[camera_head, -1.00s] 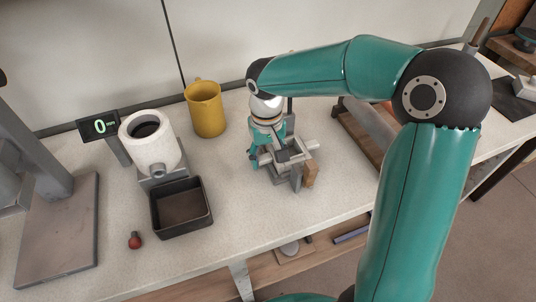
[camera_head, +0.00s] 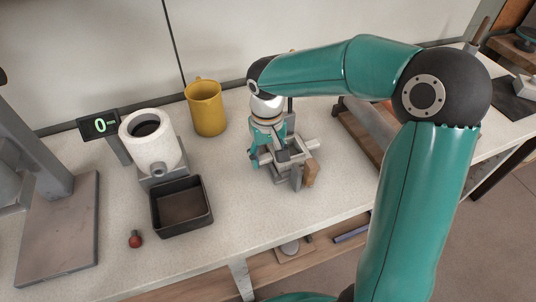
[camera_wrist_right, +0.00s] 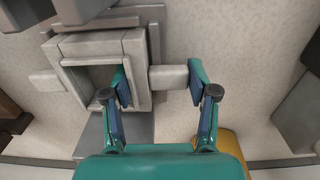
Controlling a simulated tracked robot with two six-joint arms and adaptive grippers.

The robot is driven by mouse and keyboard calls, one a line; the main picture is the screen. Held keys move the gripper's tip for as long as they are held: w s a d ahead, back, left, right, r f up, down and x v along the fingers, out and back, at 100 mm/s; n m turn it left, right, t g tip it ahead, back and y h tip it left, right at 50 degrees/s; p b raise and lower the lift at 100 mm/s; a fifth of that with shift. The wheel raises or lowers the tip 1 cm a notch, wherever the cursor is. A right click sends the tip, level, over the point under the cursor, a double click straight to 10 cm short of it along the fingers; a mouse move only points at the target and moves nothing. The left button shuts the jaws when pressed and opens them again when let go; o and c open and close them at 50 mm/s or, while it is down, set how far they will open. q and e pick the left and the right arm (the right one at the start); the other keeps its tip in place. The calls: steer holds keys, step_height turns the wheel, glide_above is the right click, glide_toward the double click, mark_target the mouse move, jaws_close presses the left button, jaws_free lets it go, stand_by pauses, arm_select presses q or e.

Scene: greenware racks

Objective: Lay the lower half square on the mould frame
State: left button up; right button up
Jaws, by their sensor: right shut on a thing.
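The lower half (camera_wrist_right: 77,45) is a pale grey square block with a square hollow and a short lug on each side. In the right wrist view it lies over the darker grey mould frame (camera_wrist_right: 153,38), looking roughly square to it. My right gripper (camera_wrist_right: 158,82) is shut on the lower half, its fingers either side of the right-hand lug (camera_wrist_right: 168,77). In the head view my right gripper (camera_head: 259,153) points down at the block's left side, and the mould frame (camera_head: 296,182) stands on the bench. Whether the half touches the frame is unclear. My left gripper is not in view.
A yellow jug (camera_head: 206,107), a white cylindrical vessel (camera_head: 152,147), a black tray (camera_head: 208,217) and a red knob (camera_head: 135,240) stand to the left. Bare bench lies in front of the frame.

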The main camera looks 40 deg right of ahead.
steer(key=o, duration=1.5)
steer(key=shift+o, duration=0.2)
steer(key=shift+r, duration=0.1)
steer(key=shift+r, duration=2.9)
steer(key=shift+p, duration=0.3)
